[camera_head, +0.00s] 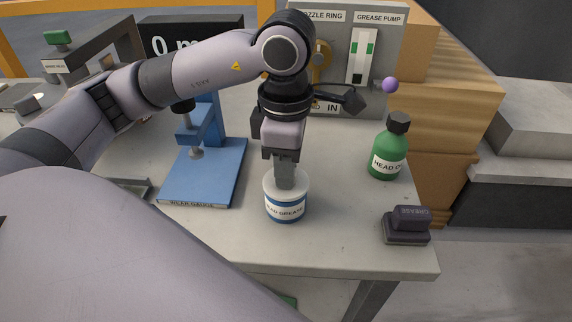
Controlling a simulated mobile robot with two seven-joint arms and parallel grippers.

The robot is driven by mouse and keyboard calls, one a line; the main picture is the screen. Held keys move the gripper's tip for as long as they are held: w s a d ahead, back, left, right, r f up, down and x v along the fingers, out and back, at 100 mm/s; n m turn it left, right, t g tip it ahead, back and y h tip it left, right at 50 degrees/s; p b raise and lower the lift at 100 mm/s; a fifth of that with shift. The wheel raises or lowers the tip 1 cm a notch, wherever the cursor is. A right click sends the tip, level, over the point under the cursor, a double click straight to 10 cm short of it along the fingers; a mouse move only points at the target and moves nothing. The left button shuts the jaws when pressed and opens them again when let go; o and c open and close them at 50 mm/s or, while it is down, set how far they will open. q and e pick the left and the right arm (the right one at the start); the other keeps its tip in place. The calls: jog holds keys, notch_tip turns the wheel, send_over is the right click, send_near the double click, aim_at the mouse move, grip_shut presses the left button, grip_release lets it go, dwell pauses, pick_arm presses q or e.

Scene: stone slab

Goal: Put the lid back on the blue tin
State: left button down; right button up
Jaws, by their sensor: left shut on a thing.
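The blue tin (286,210) stands upright on the stone-grey table top near the front, with a white label reading grease. A pale, whitish lid (270,186) shows at the tin's top, around the fingertips. My left gripper (285,184) points straight down over the tin and is shut on the lid, at its middle. The fingers hide the middle of the lid, and I cannot tell whether it sits fully down on the rim. My right gripper is not in view.
A blue gauge stand (205,175) is left of the tin. A green bottle (388,152) and a dark block (407,225) stand to the right. A grey panel (385,60) with a purple-knobbed lever (390,85) is behind. The table's front edge is close.

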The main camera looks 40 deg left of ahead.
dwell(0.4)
pick_arm(q)
jog(key=shift+c, duration=2.2)
grip_release()
jog(key=shift+r+p, duration=2.15)
jog(key=shift+r, duration=1.35)
grip_shut()
